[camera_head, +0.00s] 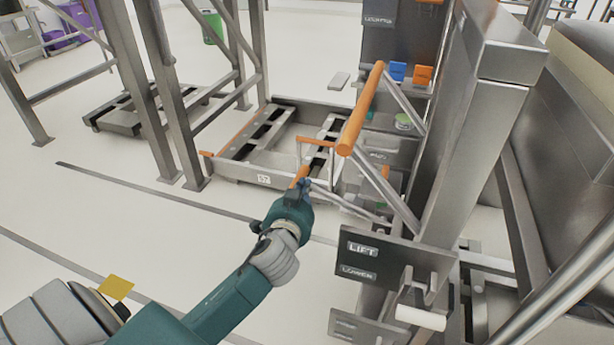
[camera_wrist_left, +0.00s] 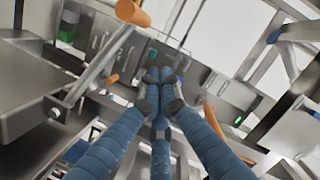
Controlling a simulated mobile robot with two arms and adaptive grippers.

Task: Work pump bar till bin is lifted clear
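A thick orange bar (camera_head: 362,108) on grey struts stands out from the steel column and slopes up and away; I take it as the pump bar. In the left wrist view its orange end (camera_wrist_left: 132,12) is at the top. My left gripper (camera_head: 303,186) is in front of and below the bar, apart from it, close to a thinner orange rail (camera_head: 301,173). In the left wrist view its blue fingers (camera_wrist_left: 161,84) are drawn together with nothing clear between the tips. My right gripper is out of view. I cannot identify the bin for sure.
A panel marked LIFT and LOWER (camera_head: 385,262) is on the column (camera_head: 464,140), with a white cylinder (camera_head: 420,318) below. A low steel frame with orange parts (camera_head: 240,172) lies beyond my gripper. Steel legs (camera_head: 160,85) stand left. The floor at left is mostly clear.

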